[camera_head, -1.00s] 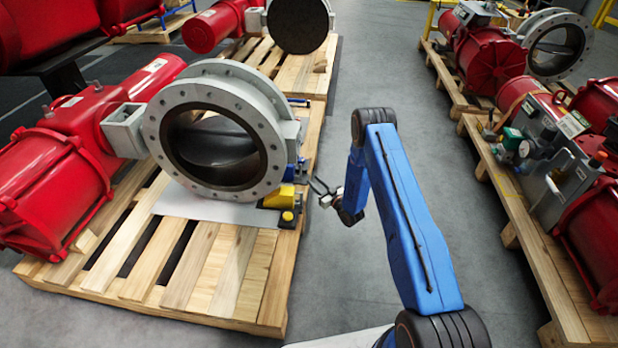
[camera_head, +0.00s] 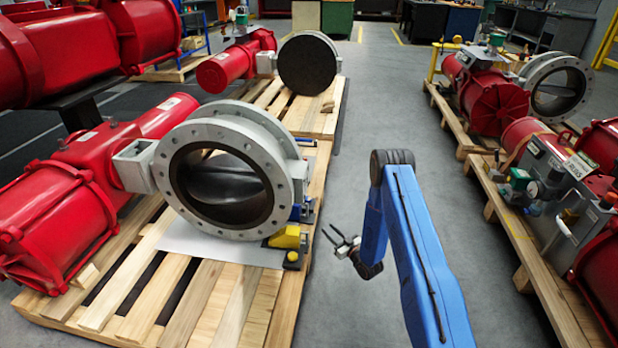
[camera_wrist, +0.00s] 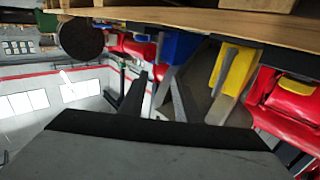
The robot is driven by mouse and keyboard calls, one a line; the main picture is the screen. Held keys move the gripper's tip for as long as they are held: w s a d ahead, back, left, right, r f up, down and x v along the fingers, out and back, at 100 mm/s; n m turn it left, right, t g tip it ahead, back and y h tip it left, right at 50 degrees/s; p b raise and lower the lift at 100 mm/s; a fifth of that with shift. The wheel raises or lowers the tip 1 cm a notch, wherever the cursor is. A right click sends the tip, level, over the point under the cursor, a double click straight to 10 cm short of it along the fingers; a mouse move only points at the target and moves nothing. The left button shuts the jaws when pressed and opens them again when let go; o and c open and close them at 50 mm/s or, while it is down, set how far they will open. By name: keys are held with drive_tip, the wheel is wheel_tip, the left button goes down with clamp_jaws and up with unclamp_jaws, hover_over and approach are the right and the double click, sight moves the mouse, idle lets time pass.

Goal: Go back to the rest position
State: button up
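My gripper (camera_head: 341,239) is at the end of my blue arm, in the aisle just right of the near wooden pallet. Its two fingers are spread apart with nothing between them. In the wrist view, the open fingers (camera_wrist: 156,95) show with a gap between them. The large grey flanged valve (camera_head: 225,178) stands upright on the pallet, joined to a red actuator (camera_head: 60,205). A yellow block (camera_head: 286,238) sits at the valve's lower right, left of my gripper and apart from it. It also shows in the wrist view (camera_wrist: 233,70).
The near wooden pallet (camera_head: 215,305) lies left of my arm. A right-hand pallet (camera_head: 535,255) carries more red actuators and a gauge unit. The grey aisle floor (camera_head: 365,105) between them is clear. Benches and cabinets stand at the back.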

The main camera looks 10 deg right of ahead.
drive_tip(key=w+d+r+g+h, duration=0.1)
drive_tip(key=w+r+h, duration=0.15)
drive_tip(key=r, duration=0.75)
drive_tip(key=w+d+r+g+h, duration=0.1)
drive_tip(key=w+d+r, duration=0.15)
drive_tip(key=r, duration=0.75)
drive_tip(key=s+d+r+m+g+h, duration=0.15)
drive_tip(key=s+r, duration=0.35)
drive_tip(key=r, duration=0.5)
drive_tip(key=s+d+r+g+h, duration=0.1)
drive_tip(key=s+r+h, duration=0.1)
drive_tip(key=s+r, duration=0.65)
drive_tip(key=s+r+m+g+h, duration=0.15)
drive_tip(key=s+r, duration=0.35)
drive_tip(key=s, duration=0.6)
drive_tip(key=s+r+m+g, duration=0.15)
drive_tip(key=s+r, duration=0.35)
drive_tip(key=s, duration=0.5)
drive_tip(key=s+r+g+h, duration=0.15)
drive_tip(key=s+r, duration=0.35)
drive_tip(key=s, duration=0.6)
drive_tip(key=s+a+g+y, duration=0.1)
drive_tip(key=s+a+g, duration=0.1)
drive_tip(key=s, duration=1.4)
drive_tip(key=shift+f+m+y, duration=0.25)
drive_tip(key=shift+m+y, duration=0.15)
drive_tip(key=shift+m, duration=0.05)
